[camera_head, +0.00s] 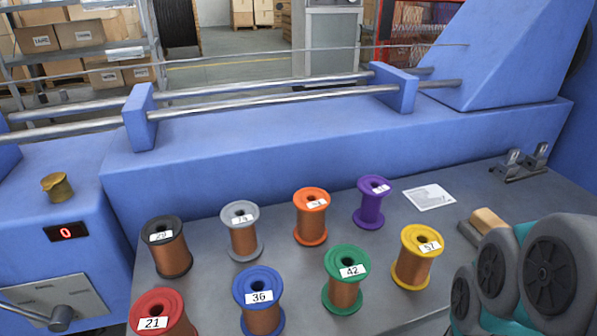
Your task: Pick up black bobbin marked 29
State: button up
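The black bobbin (171,259) marked 29 stands upright on the grey table, at its left side. It has black flanges, copper-coloured wire and a white label on its top rim. It stands apart from its neighbours, and nothing covers it. Parts of my arm show at the lower right, far from this bobbin. My gripper is not in view.
Near the black bobbin stand a grey bobbin (244,240) and a red bobbin (163,318) marked 21. Blue 36 (262,319), green 42 (345,293), orange (311,226), purple (371,207) and yellow (414,266) bobbins stand rightward. A blue machine wall (300,145) rises behind.

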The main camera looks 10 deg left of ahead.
aim_at(163, 235)
jog(key=j+u, duration=0.15)
jog(key=u, duration=0.35)
jog(key=j+u, duration=0.2)
jog(key=u, duration=0.3)
jog(key=j+u, duration=0.2)
jog(key=u, duration=0.3)
jog(key=k+j, duration=0.4)
jog(key=j, duration=0.15)
jog(key=k+j, duration=0.35)
jog(key=j, duration=0.25)
jog(key=l, duration=0.25)
jog(key=i+u, duration=0.05)
